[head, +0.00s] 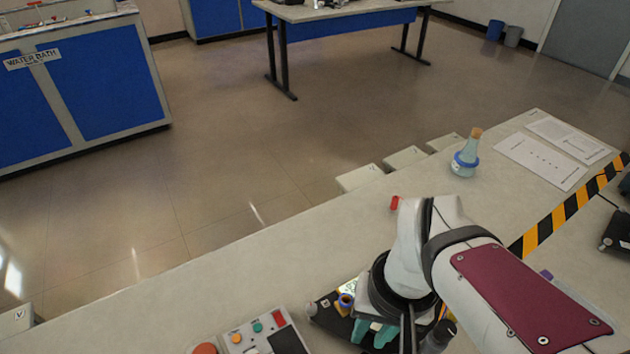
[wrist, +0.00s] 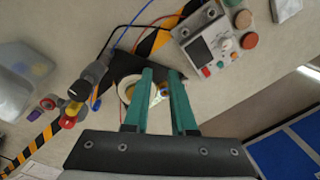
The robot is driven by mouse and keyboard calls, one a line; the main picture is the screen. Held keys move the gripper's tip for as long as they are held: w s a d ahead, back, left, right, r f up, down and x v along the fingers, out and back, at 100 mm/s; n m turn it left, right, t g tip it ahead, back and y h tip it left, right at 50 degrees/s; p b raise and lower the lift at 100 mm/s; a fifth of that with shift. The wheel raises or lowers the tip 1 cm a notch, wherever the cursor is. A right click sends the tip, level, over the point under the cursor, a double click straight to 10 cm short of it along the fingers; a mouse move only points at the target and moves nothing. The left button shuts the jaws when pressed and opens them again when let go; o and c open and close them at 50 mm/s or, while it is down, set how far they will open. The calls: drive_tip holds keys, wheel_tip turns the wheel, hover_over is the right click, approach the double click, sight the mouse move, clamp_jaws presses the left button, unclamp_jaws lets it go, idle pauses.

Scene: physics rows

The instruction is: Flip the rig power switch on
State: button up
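A pale control box (head: 250,338) is cut off by the bottom edge of the head view, left of my gripper (head: 374,334). It carries a red knob, small coloured buttons and a dark panel. In the wrist view the control box (wrist: 213,45) lies at upper right, with a dark screen and a pale dial. I cannot tell which control on it is the rig power switch. My gripper (wrist: 160,74) has its two teal fingers apart, with nothing clearly held between them. It hangs over a black plate (wrist: 130,66) beside the box.
Valves with red, yellow and blue caps (wrist: 72,110) stand left of my fingers in the wrist view. Blue and black cables run close by. Striped tape (head: 558,216) crosses the bench. A stoppered flask (head: 465,158) and paper sheets (head: 540,161) are farther back.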

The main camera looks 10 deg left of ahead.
sight(277, 314)
drive_tip(key=w+a+n, duration=0.1)
drive_tip(key=a, duration=0.1)
drive_tip(key=w+a+n, duration=0.1)
drive_tip(key=a, duration=0.1)
drive_tip(key=w+a+f+n, duration=0.1)
drive_tip(key=a, duration=0.1)
drive_tip(key=shift+w+n, duration=0.3)
drive_tip(key=shift+w, duration=0.05)
drive_tip(key=shift+c, duration=1.1)
drive_tip(key=w+a+f+n, duration=0.1)
drive_tip(key=a, duration=0.2)
drive_tip(key=a+n, duration=0.2)
drive_tip(key=a, duration=0.2)
drive_tip(key=w+a+f+n+t, duration=0.1)
drive_tip(key=a+n, duration=0.1)
drive_tip(key=a, duration=0.1)
drive_tip(key=shift+w+a+f, duration=0.25)
drive_tip(key=shift+w+f, duration=0.05)
clamp_jaws()
drive_tip(key=f, duration=0.4)
drive_tip(key=w+f, duration=0.1)
drive_tip(key=f, duration=0.4)
drive_tip(key=a+f, duration=0.1)
drive_tip(key=f, duration=0.4)
drive_tip(key=shift+w, duration=0.15)
drive_tip(key=shift+f, duration=0.1)
drive_tip(key=shift+s+d, duration=0.5)
drive_tip(key=shift+s, duration=0.05)
